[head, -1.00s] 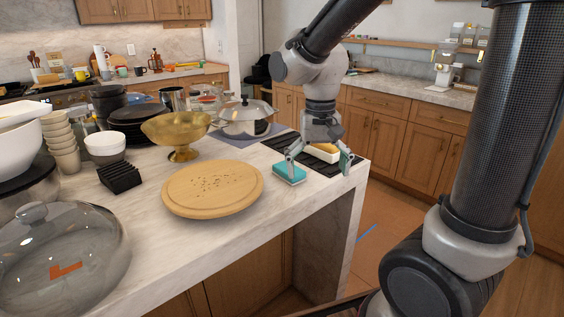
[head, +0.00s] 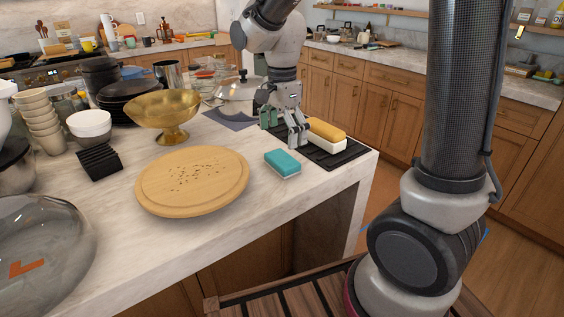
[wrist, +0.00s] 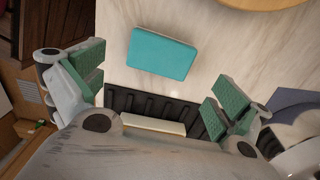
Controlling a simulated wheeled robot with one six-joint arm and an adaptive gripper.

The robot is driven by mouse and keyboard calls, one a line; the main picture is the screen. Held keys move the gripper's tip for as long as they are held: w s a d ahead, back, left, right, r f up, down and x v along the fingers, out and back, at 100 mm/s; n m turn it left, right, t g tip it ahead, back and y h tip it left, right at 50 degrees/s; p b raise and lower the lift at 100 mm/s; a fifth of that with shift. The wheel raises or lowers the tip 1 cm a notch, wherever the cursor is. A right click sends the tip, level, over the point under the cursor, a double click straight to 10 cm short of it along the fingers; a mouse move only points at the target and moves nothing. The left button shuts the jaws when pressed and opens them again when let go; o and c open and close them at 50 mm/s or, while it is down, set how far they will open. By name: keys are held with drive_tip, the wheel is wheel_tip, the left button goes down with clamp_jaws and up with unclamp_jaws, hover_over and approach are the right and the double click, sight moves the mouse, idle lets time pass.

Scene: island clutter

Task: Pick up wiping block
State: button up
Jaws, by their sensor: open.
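A teal block (head: 282,162) with a pale underside lies flat on the marble counter, right of the round wooden board; I take it for the wiping block. It also shows whole in the wrist view (wrist: 161,54), beyond my fingers. My gripper (head: 283,126) is open and empty, over the black ribbed mat behind the block and beside a white dish. In the wrist view my gripper (wrist: 155,92) has its green-padded fingers spread wide, with the block lying ahead of the gap between them and apart from both.
The wooden board (head: 192,180), brass bowl (head: 165,112) and lidded pot (head: 240,92) stand to the left. The counter's front edge is close to the teal block.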

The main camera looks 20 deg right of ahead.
sight(282, 158)
wheel_tip(282, 158, down, 8)
drive_tip(key=shift+w+r, duration=0.1)
drive_tip(key=c, duration=0.8)
